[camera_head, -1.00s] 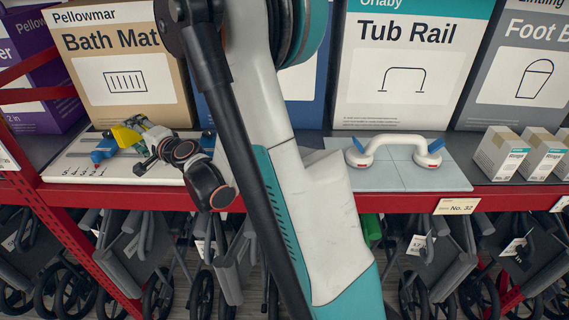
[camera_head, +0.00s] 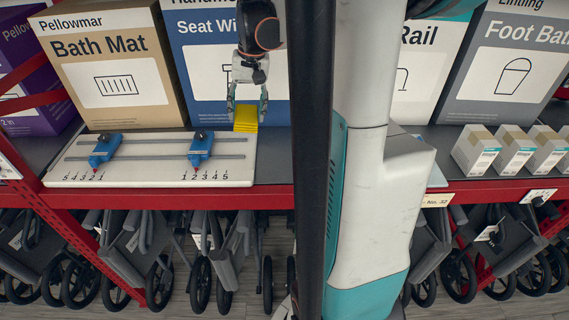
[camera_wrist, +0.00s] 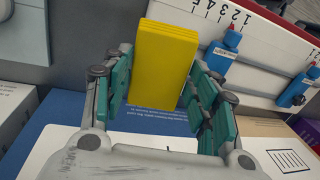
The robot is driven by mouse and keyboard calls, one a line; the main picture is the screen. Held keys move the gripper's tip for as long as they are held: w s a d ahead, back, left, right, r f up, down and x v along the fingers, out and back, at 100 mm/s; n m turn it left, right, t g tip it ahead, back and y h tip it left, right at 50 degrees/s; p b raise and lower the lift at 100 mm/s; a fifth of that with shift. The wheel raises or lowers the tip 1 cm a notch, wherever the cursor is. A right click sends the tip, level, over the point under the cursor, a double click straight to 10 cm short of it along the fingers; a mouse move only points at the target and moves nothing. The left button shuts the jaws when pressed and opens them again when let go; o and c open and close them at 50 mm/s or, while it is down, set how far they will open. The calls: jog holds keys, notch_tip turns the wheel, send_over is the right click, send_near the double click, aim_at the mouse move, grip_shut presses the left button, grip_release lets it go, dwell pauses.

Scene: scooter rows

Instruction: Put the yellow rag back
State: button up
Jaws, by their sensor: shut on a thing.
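The yellow rag (camera_head: 245,116) is a folded block hanging at the tips of my gripper (camera_head: 247,95), in front of the blue Seat box. In the wrist view the rag (camera_wrist: 162,65) sits between the two teal-padded fingers of my gripper (camera_wrist: 160,85). My gripper is shut on it. The rag is just above or at the shelf level, at the right end of the white board (camera_head: 120,177); I cannot tell whether it touches the shelf. My arm hides part of the shelf right of the rag.
The white board carries two rails with two blue sliders (camera_head: 104,150) (camera_head: 200,148) over printed numbers. Boxes stand behind: Bath Mat (camera_head: 115,70), Seat (camera_head: 205,60) and Foot Bath (camera_head: 510,70). Small cartons (camera_head: 476,148) stand at right. A bare dark shelf strip (camera_head: 272,170) lies right of the board.

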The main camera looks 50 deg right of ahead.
jog(key=s+d+r+g+h+p, duration=0.1)
jog(key=s+d+r, duration=0.25)
jog(key=s, duration=0.65)
jog(key=shift+m, duration=0.4)
notch_tip(320, 180, down, 19)
jog(key=b, duration=0.4)
jog(key=o, duration=0.9)
jog(key=shift+a, duration=0.1)
jog(key=shift+o, duration=0.2)
jog(key=shift+r, duration=0.15)
notch_tip(320, 180, up, 12)
jog(key=p, duration=0.2)
jog(key=shift+p, duration=0.3)
